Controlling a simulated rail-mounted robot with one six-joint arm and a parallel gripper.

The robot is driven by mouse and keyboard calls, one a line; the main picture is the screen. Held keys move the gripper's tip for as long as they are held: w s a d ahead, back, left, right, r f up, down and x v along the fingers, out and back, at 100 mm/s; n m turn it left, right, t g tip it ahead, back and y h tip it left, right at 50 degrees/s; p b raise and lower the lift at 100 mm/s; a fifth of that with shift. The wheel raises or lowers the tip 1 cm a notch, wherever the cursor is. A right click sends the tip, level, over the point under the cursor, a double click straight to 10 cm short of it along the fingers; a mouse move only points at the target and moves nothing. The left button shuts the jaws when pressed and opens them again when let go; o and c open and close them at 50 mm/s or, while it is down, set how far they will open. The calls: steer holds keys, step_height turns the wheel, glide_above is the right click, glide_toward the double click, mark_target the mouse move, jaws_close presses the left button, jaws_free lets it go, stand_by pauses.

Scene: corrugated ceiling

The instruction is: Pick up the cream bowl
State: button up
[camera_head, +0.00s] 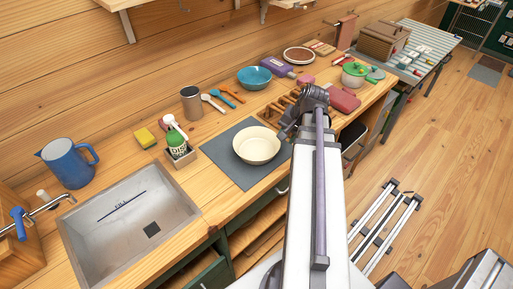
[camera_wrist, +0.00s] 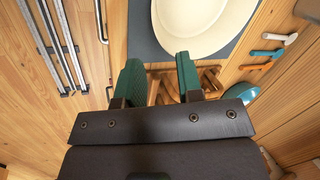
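The cream bowl (camera_head: 256,146) stands upright and looks empty on a dark grey mat (camera_head: 222,153) on the wooden counter. In the wrist view the bowl (camera_wrist: 205,22) fills the top, cut off by the frame edge, beyond my fingertips. My gripper (camera_wrist: 159,62) shows two green fingers spread apart with nothing between them. In the head view my arm reaches over the counter just right of the bowl, and the fingers are hard to make out.
A wooden rack (camera_head: 271,112) lies behind the bowl beside my wrist. A soap bottle caddy (camera_head: 180,153) and metal sink (camera_head: 130,222) are to the left. A teal bowl (camera_head: 254,77), spoons and a grey canister (camera_head: 191,102) stand behind. The mat around the bowl is clear.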

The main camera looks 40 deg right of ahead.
steer(key=b+x, duration=0.4)
steer(key=x, duration=0.1)
steer(key=shift+f, duration=0.3)
steer(key=b+x, duration=0.5)
steer(key=shift+a+f, duration=0.1)
steer(key=shift+r, duration=0.2)
jaws_close()
